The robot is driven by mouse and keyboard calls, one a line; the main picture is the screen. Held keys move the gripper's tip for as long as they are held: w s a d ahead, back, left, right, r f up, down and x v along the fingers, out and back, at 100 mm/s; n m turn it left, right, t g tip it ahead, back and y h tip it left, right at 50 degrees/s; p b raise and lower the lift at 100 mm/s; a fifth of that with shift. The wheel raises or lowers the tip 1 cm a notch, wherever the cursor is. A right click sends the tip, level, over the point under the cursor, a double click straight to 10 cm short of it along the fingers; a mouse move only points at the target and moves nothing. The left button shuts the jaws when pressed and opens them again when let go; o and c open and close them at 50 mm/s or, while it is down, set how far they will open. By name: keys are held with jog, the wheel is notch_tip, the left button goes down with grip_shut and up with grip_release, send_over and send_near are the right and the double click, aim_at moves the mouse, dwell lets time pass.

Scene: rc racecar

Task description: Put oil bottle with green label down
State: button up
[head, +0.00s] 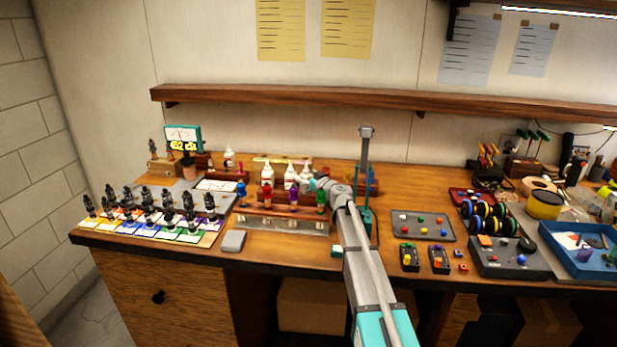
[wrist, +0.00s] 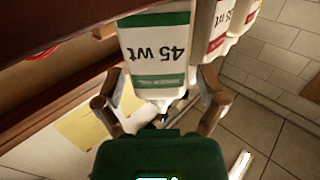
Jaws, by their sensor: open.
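The oil bottle with the green label (wrist: 157,50) is white, with "45 wt" upside down in the wrist view. My gripper (wrist: 160,80) is open, with one finger on each side of this bottle. The fingers look slightly apart from its sides. Other white bottles stand beside it, one with a red label (wrist: 222,22). In the head view several white bottles (head: 291,177) stand in a row on the bench, and my gripper (head: 318,183) is at their right end. I cannot read the labels there, and my arm hides part of that area.
A wooden rack with coloured-handled tools (head: 285,210) stands in front of the bottles. A wooden shelf (head: 270,104) runs along the wall behind. Dark shock parts (head: 150,208) fill the left; a grey parts tray (head: 423,226) lies to the right.

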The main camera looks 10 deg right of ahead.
aim_at(309, 177)
jog(key=shift+r, duration=0.15)
jog(key=shift+v, duration=3.8)
jog(key=shift+r, duration=0.1)
